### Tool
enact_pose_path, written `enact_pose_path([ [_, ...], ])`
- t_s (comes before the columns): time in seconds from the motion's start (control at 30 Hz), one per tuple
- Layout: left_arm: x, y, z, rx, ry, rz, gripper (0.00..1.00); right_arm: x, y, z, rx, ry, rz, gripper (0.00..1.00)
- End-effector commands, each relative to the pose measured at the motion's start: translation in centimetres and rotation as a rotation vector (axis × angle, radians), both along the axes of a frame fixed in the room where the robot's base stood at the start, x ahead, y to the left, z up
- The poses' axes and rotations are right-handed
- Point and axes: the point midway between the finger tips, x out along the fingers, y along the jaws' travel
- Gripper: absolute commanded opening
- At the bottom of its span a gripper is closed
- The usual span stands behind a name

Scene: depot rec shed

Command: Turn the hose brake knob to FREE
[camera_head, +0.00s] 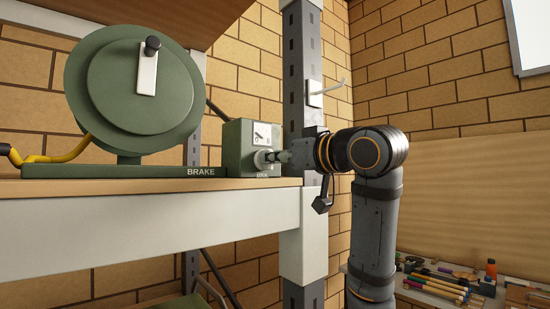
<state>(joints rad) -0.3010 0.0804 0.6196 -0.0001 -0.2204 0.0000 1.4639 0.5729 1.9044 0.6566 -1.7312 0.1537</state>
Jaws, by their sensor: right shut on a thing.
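The hose brake knob (261,159) is on the front of a small green box (236,146) at the right end of the shelf. A dial plate with small marks sits above the knob; its fine print is too small to read. A label below the knob is partly legible as LOCK. The word BRAKE is on the green base to the left. My right gripper (271,157) reaches in from the right and is shut on the knob. Its fingers hide part of the knob, so I cannot tell where it points. My left gripper is not in view.
A green hose reel (115,95) with a crank handle and a yellow hose (55,157) stands on the wooden shelf (120,187). A grey metal post (302,80) with a hook rises close behind my right wrist. A bench with tools (450,283) is at lower right.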

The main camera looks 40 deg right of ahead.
Motion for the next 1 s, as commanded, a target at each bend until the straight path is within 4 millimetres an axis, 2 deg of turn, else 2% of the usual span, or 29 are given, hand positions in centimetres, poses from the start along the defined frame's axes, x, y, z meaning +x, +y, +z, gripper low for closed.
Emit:
enact_pose_path([
  [0.27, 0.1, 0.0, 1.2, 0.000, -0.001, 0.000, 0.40, -0.1, 0.1, 0.3, -0.175, -0.017, 0.000, 0.00],
  [1.0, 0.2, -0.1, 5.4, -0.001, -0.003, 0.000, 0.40, -0.1, 0.3, 0.2, -0.876, -0.069, 0.000, 0.00],
])
